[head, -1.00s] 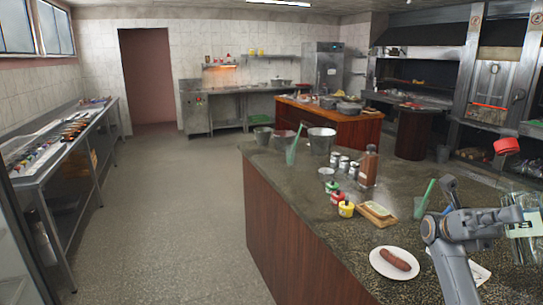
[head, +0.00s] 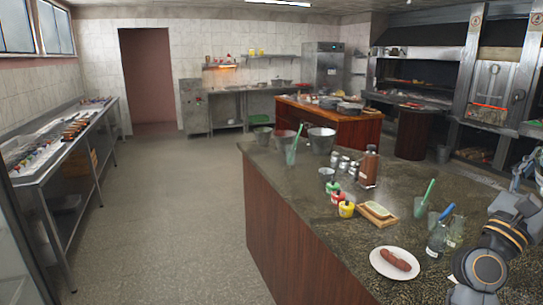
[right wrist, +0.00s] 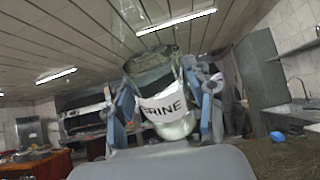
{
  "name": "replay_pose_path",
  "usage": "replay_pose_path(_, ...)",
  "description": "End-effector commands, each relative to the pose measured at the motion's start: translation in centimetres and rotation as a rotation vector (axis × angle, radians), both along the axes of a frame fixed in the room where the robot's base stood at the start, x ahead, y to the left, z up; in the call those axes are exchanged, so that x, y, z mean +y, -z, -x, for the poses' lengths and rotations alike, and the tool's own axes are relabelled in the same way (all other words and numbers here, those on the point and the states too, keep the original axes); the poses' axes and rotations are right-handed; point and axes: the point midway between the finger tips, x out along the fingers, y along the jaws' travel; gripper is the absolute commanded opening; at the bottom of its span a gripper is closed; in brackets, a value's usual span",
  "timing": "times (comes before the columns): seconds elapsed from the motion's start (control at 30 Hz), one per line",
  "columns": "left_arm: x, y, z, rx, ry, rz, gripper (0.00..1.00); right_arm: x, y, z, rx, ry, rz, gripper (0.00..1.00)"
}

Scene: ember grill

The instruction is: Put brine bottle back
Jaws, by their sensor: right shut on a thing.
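In the right wrist view, a clear glass bottle (right wrist: 150,72) with a white label reading "BRINE" is between the fingers of my right gripper (right wrist: 164,100). The gripper is shut on it, with one finger on each side of the label. The bottle is held up in the air, with ceiling and kitchen behind it. In the head view only my right arm shows at the lower right edge; the held bottle is not visible there. My left gripper is not in view.
The floor to the left (head: 180,220) is free.

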Motion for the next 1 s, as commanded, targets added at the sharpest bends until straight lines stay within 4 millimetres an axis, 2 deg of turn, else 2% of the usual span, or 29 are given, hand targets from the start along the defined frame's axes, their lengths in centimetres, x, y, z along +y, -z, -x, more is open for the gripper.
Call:
replay_pose_path(0.1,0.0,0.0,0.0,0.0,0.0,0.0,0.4,-0.9,-0.1,-0.4,-0.002,-0.135,0.004,0.28)
replay_pose_path(0.5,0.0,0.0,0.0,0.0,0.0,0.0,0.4,-2.0,0.0,-1.5,0.002,-0.338,0.008,0.28)
replay_pose_path(0.83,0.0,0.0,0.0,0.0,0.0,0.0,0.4,1.3,4.0,-2.7,0.012,-0.435,0.008,0.28)
replay_pose_path(1.0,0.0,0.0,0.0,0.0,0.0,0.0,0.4,4.4,7.9,-3.2,0.019,-0.525,0.011,0.28)
